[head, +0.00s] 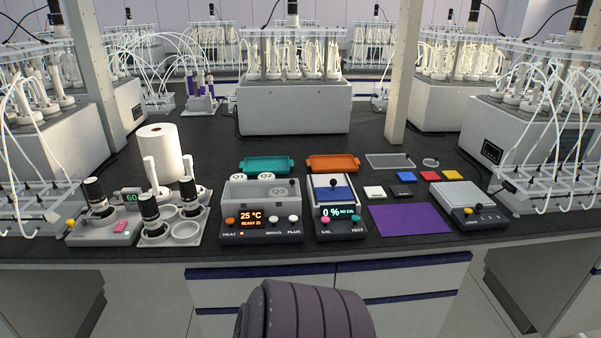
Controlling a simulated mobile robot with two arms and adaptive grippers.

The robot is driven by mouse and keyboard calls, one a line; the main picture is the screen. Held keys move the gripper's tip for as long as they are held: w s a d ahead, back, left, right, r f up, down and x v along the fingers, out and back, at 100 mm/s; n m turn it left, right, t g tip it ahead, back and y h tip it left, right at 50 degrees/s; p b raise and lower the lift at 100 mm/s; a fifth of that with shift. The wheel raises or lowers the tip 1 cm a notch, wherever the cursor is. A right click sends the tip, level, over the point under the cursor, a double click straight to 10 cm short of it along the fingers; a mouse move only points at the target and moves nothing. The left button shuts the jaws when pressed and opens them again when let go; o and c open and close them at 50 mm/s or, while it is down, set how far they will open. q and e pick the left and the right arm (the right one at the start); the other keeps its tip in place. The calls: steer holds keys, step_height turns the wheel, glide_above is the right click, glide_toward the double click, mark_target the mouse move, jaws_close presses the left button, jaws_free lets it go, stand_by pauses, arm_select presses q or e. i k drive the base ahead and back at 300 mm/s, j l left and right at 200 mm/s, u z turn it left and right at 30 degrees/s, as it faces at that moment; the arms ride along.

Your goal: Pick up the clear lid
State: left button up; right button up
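Two clear pieces lie flat at the back right of the dark bench, and I cannot tell for certain which is the lid. One is a flat, clear rectangular piece (390,160) with a pale rim, to the right of the orange tray. The other is a small, clear round piece (430,162) just to its right. Neither of my grippers is in view, and nothing touches these pieces.
Near the pieces are a teal tray (267,165), an orange tray (333,162), small coloured squares (428,176), a purple mat (411,218) and a grey device (468,205). A heater (262,209) and tester (335,207) stand left. A post (403,75) rises behind.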

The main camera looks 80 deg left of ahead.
mark_target(273, 189)
steer(key=k+u, duration=0.15)
steer(key=u, duration=2.85)
